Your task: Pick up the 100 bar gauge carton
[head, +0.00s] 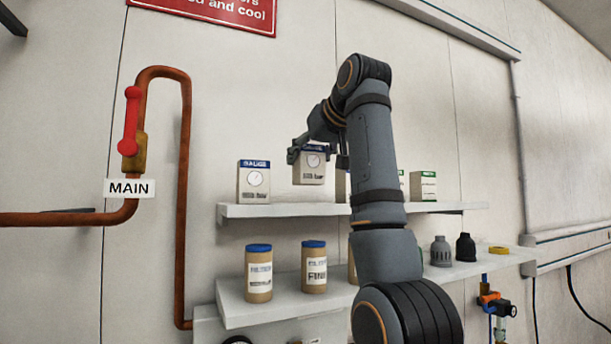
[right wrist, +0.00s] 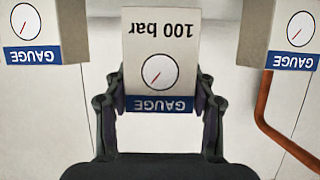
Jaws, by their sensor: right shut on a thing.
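The 100 bar gauge carton (right wrist: 160,45) is white with a blue GAUGE band and a printed dial. It appears upside down in the right wrist view, where its label reads "100 bar". My right gripper (right wrist: 160,92) is shut on it, one finger on each side. In the head view the carton (head: 310,170) hangs in my right gripper (head: 316,156), its lower edge a little above the upper shelf (head: 285,210). My left gripper is not in view.
Another gauge carton (head: 253,184) stands left on the upper shelf; one (head: 341,187) is partly hidden behind my arm. A green-banded carton (head: 423,186) stands right. Filter canisters (head: 259,275) stand on the lower shelf. A copper pipe (head: 183,200) runs up the wall at left.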

